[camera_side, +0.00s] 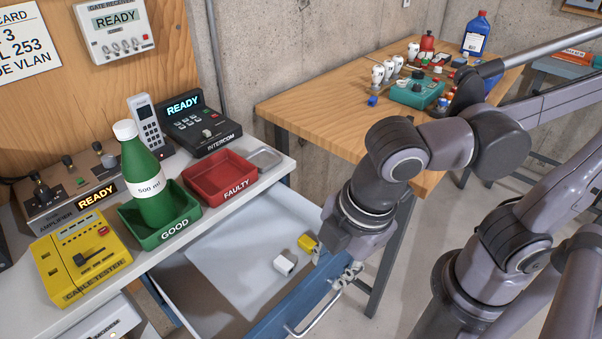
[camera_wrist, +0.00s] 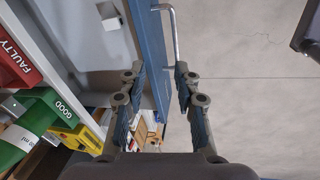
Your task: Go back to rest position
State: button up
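My gripper (camera_side: 343,274) is at the right end of the open drawer (camera_side: 215,262), close to its blue front. In the wrist view my gripper (camera_wrist: 159,78) has its two fingers apart, with nothing held between them. The blue drawer front (camera_wrist: 150,45) and its metal handle (camera_wrist: 176,32) show between and beyond the fingers. I cannot tell whether a finger touches the drawer.
A green GOOD tray (camera_side: 178,232) holds a green bottle (camera_side: 148,172). A red FAULTY tray (camera_side: 222,172) stands beside it, with a yellow cable tester (camera_side: 85,262) to the left. A wooden table (camera_side: 300,110) with several items stands behind my arm. The floor right of the drawer is clear.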

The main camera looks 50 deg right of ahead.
jog(key=w+d+m+t, duration=0.2)
jog(key=w+d+m, duration=0.3)
jog(key=d+m, duration=0.3)
jog(key=w+d+m+t, duration=0.2)
jog(key=w+d+m, duration=0.4)
jog(key=d, duration=0.5)
jog(key=shift+d+r+m+t, duration=0.15)
jog(key=shift+d+m+t, duration=0.25)
jog(key=shift+m, duration=0.5)
